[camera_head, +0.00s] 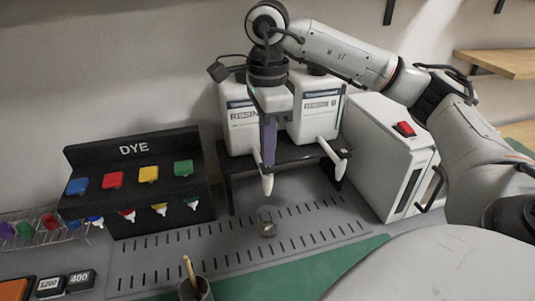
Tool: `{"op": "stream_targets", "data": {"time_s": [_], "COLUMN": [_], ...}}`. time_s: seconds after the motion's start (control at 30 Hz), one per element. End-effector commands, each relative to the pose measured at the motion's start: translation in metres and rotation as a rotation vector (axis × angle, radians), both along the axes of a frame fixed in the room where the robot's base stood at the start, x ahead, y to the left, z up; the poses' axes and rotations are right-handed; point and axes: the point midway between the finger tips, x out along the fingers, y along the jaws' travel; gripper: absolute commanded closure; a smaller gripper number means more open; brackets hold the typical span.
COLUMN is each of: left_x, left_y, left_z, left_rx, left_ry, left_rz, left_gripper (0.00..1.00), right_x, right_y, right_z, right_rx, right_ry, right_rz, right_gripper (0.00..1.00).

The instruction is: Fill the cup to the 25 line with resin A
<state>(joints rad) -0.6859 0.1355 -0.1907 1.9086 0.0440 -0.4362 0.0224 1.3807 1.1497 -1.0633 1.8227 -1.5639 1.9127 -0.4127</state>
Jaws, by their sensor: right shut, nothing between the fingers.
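Two white resin jugs stand on a dark stand at the back. The left jug (238,128) is marked RESIN, with its letter hidden behind my right gripper; the right jug (321,108) is also marked RESIN, its letter too small to read surely. A white spout (267,185) points down below the left jug. The small greyish cup (266,222) stands on the slotted bench below that spout. Its lines and fill level cannot be made out. My right gripper (269,158) points down in front of the left jug, shut and empty, just above its spout; contact cannot be told. My left gripper is out of view.
A black DYE rack (140,185) with coloured dispensers stands at the left. A white box with a red switch (404,129) stands at the right. A pot with a stick (195,290) is at the front edge. The slotted bench around the cup is clear.

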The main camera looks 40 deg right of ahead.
Motion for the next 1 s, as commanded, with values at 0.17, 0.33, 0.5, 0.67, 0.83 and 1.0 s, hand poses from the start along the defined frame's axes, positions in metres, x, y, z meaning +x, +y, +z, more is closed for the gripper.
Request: {"op": "stream_targets", "data": {"time_s": [0.17,0.33,0.5,0.67,0.83,1.0], "left_x": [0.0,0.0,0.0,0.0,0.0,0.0], "left_y": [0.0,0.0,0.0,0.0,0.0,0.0], "left_z": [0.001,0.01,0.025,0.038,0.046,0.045], "left_rx": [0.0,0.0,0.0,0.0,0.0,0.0], "left_ry": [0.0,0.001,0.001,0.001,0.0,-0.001], "left_rz": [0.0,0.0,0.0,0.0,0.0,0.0], "left_gripper": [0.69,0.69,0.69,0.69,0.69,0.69], "right_x": [0.0,0.0,0.0,0.0,0.0,0.0], "right_y": [0.0,0.0,0.0,0.0,0.0,0.0], "right_z": [0.001,0.013,0.031,0.047,0.056,0.055], "right_rx": [0.0,0.0,0.0,0.0,0.0,0.0], "right_ry": [0.0,0.0,0.0,0.0,0.001,0.001], "right_rz": [0.0,0.0,0.0,0.0,0.0,0.0], "right_gripper": [1.0,1.0,1.0,1.0,1.0,1.0]}}
